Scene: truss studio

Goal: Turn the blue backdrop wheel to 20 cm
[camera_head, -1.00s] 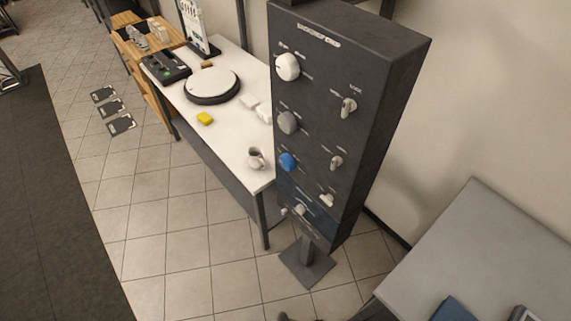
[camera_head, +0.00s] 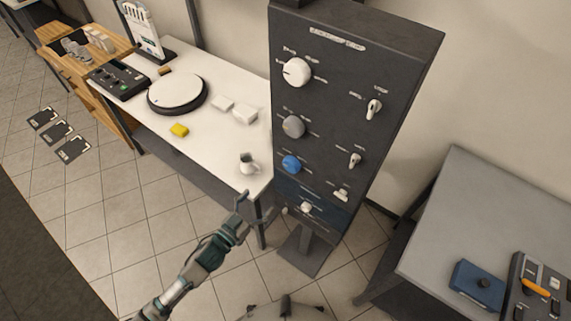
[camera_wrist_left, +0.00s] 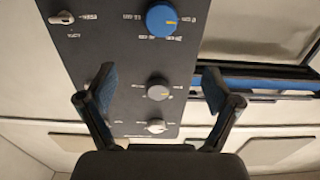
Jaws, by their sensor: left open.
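The blue wheel (camera_head: 291,165) is a round knob on the dark panel (camera_head: 330,75), below a grey knob (camera_head: 293,127) and a large white knob (camera_head: 297,72). In the left wrist view the blue wheel (camera_wrist_left: 162,19) is at the top, with a yellow mark pointing right; its scale text is too small to read. My left gripper (camera_head: 260,204) is open and empty, in front of and below the wheel, apart from the panel. In the left wrist view its spread fingers (camera_wrist_left: 159,88) frame the grey knob (camera_wrist_left: 159,91). My right gripper is not in view.
Several switches, such as one toggle (camera_head: 374,109), stick out on the panel's right side. A grey table (camera_head: 480,210) is at the right.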

